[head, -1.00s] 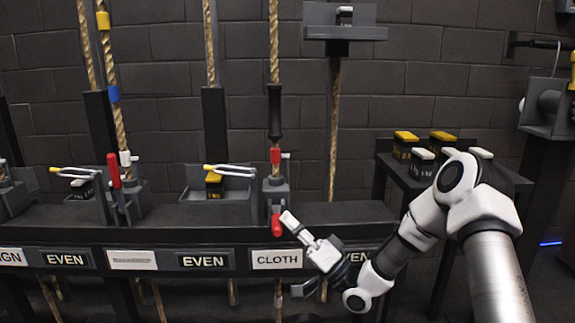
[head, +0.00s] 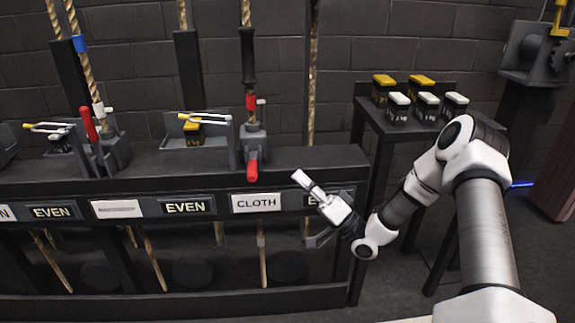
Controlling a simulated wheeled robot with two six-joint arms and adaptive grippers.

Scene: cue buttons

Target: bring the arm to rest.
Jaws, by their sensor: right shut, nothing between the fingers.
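My right arm comes in from the lower right. Its gripper (head: 301,178) is shut and empty, pointing up and left. It is in front of the dark rail, to the right of the CLOTH label (head: 256,202). The red handle (head: 252,171) above that label hangs down, apart from the gripper. The label behind the gripper (head: 318,197) is partly hidden by it. My left gripper does not show.
A second red handle (head: 89,124) stands upright at the left. A small dark table (head: 378,124) at the right holds several white-topped and yellow-topped weights. A geared box (head: 540,58) is at the far right. Open floor lies below the arm.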

